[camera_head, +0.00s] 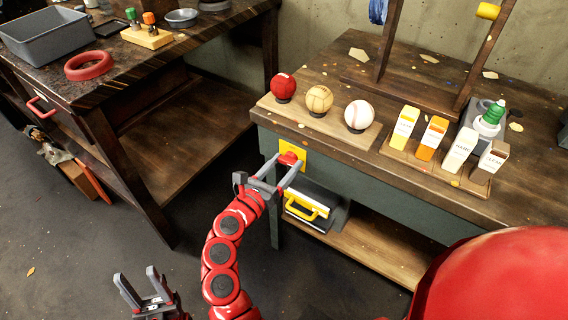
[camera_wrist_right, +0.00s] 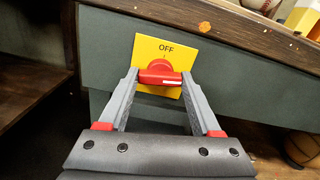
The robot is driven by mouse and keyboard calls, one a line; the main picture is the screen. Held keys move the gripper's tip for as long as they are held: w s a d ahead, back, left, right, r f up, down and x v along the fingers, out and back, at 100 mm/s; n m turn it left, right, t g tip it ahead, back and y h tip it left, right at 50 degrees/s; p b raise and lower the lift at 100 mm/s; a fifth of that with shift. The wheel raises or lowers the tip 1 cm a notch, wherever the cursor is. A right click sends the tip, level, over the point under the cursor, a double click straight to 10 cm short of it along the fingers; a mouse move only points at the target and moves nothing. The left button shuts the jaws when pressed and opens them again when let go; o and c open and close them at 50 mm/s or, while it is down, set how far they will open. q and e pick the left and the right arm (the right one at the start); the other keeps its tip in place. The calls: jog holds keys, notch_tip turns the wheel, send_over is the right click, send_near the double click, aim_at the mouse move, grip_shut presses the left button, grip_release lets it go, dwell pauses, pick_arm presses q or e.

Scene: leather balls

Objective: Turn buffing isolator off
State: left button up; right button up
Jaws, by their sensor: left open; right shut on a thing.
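The buffing isolator is a yellow plate (camera_wrist_right: 150,50) marked OFF at its top, with a red rotary knob (camera_wrist_right: 160,75) in front. It is on the front of the grey-green bench, and the knob also shows in the head view (camera_head: 290,159). The knob's bar lies crosswise, roughly level in the right wrist view, with a white mark along its lower edge. My right gripper (camera_wrist_right: 159,80) is shut on the knob, one finger at each end of the bar. My left gripper (camera_head: 137,278) is open and empty, low at the left, away from the isolator.
A case with a yellow handle (camera_head: 306,207) sits below the isolator. Three balls on a wooden stand (camera_head: 330,128) and several labelled cartons (camera_head: 432,138) are on the bench top. A second bench (camera_head: 120,70) stands at the left. The floor (camera_head: 90,225) between is clear.

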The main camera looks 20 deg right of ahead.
jog(key=n+p, duration=0.1)
jog(key=n, duration=0.3)
jog(key=shift+r+n+p, duration=0.15)
jog(key=shift+n+p, duration=0.15)
jog(key=shift+p, duration=0.1)
jog(key=n+p, duration=0.2)
jog(key=n, duration=0.1)
jog(key=shift+n, duration=0.3)
jog(key=n+p, duration=0.3)
jog(key=n, duration=0.1)
jog(key=shift+n+p, duration=1.4)
jog(key=shift+n, duration=0.6)
jog(key=shift+f, duration=0.2)
jog(key=o, duration=1.4)
jog(key=shift+c, duration=0.2)
